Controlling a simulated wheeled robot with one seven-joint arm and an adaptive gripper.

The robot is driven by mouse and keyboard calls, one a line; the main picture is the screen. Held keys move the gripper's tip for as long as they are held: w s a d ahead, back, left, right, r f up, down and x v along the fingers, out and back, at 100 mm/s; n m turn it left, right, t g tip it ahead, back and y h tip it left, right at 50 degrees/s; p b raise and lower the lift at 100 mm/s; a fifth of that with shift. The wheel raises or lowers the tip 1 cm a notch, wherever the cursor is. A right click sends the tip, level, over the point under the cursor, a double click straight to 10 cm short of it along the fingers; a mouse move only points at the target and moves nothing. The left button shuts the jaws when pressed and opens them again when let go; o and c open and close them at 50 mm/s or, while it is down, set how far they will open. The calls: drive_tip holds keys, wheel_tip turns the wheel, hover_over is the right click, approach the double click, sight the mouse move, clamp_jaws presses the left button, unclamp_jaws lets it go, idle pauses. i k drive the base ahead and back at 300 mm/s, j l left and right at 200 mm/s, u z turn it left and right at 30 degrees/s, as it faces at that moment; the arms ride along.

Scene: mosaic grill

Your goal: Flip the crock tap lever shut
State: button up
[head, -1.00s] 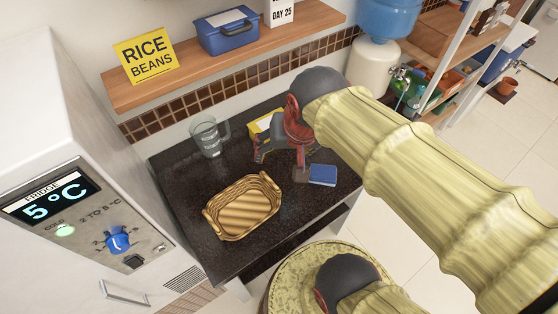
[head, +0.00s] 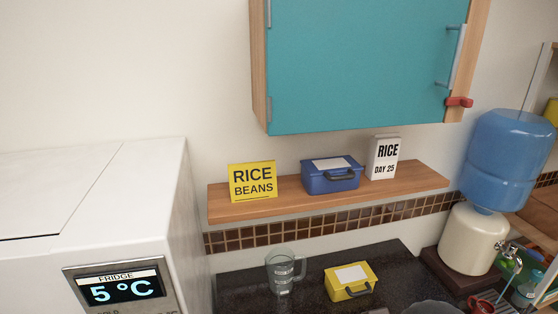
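The cream crock (head: 470,240) stands at the right under a blue water bottle (head: 512,160). Its metal tap (head: 508,248) sticks out from the crock's right side. The tap's lever is too small to tell whether it is open or shut. A green thing shows just below the tap, partly cut by shelving. My gripper is out of view. Only a dark rounded part, likely of my arm, shows at the bottom edge, left of and below the crock.
A wooden shelf (head: 230,207) holds a yellow sign, a blue box (head: 331,175) and a white RICE card. A teal cabinet (head: 360,60) hangs above. The dark counter below carries a glass jug (head: 284,270) and yellow box (head: 350,281). The fridge (head: 120,215) stands left.

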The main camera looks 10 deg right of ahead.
sight(532, 253)
drive_tip(key=k+z, duration=0.1)
drive_tip(key=z, duration=1.75)
drive_tip(key=i+l+z, duration=0.15)
drive_tip(key=i, duration=0.3)
drive_tip(key=i+l+z, duration=0.2)
drive_tip(key=i, duration=0.2)
